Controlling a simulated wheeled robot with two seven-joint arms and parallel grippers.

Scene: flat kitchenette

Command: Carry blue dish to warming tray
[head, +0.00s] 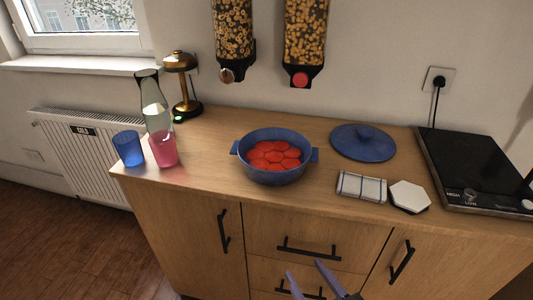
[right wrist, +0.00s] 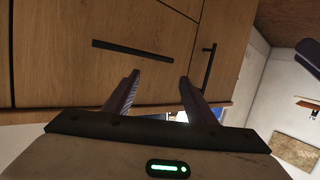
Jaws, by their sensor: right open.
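The blue dish (head: 272,176) is a round, two-handled pot with several red pieces inside. It stands upright on the wooden counter, left of its blue lid. The warming tray appears to be the black flat hotplate (head: 481,168) with knobs at the counter's right end; its top is bare. My right gripper (head: 306,270) is open and empty, in front of the drawers and below the counter edge, apart from the dish. Its two fingers also show in the right wrist view (right wrist: 158,95). A dark purple piece at that view's right edge looks like part of my left gripper (right wrist: 308,54).
The blue lid (head: 362,142), a folded cloth (head: 361,187) and a white hexagonal tile (head: 409,196) lie between dish and hotplate. A blue cup (head: 128,149), a pink cup (head: 163,149), a carafe (head: 155,108) and a brass lamp (head: 182,85) stand left. Dispensers (head: 305,40) hang above.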

